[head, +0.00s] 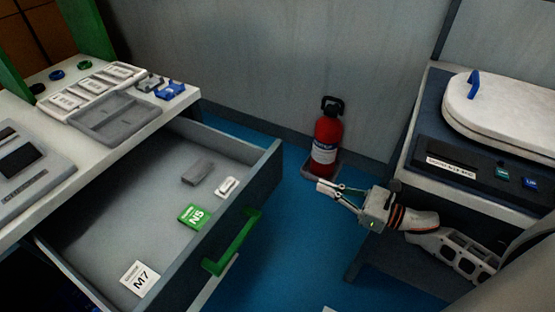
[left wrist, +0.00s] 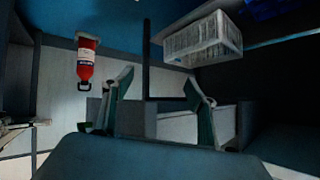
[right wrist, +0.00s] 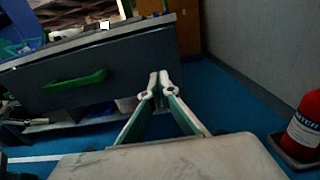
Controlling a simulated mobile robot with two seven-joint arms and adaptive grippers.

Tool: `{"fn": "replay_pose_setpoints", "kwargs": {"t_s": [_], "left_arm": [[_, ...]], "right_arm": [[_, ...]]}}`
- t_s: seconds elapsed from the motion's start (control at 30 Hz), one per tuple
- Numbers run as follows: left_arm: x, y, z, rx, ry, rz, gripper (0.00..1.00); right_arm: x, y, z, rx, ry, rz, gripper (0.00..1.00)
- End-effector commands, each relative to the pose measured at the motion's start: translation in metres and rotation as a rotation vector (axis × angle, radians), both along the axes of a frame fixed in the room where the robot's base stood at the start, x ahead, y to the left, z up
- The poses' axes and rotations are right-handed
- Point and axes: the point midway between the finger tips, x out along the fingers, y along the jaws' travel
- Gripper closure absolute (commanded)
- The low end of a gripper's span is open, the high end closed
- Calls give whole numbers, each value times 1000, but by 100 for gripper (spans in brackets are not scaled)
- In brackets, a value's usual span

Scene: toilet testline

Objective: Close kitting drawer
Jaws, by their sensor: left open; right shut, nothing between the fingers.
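The kitting drawer (head: 278,160) is pulled well out from under the worktop in the head view. Its green handle (head: 236,243) is on the front panel, and it also shows in the right wrist view (right wrist: 76,80). Inside lie a green N5 block (head: 194,216), a white M7 card (head: 139,279), a grey block (head: 198,172) and a small white piece (head: 226,187). My right gripper (head: 325,188) is shut and empty, to the right of the drawer front and apart from it. My left gripper (left wrist: 160,98) is open and empty in the left wrist view, away from the drawer.
A red fire extinguisher (head: 327,140) stands on the blue floor by the back wall. The worktop (head: 120,150) holds a grey tray (head: 103,122) and small parts. A bench with a white toilet lid (head: 505,110) stands at the right. Blue floor lies open before the drawer.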

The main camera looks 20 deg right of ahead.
Motion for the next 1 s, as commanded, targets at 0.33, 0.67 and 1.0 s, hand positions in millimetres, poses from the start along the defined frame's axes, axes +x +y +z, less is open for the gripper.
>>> {"fn": "replay_pose_setpoints", "kwargs": {"t_s": [0.33,0.67,1.0], "left_arm": [[-18,-1,-10,-2,36,1,42],[-12,-1,-5,0,23,1,42],[-12,1,-6,5,23,-4,42]], "right_arm": [[48,36,3,1,-5,0,100],[91,70,3,0,-4,1,100],[105,82,1,-1,-1,1,100]]}}
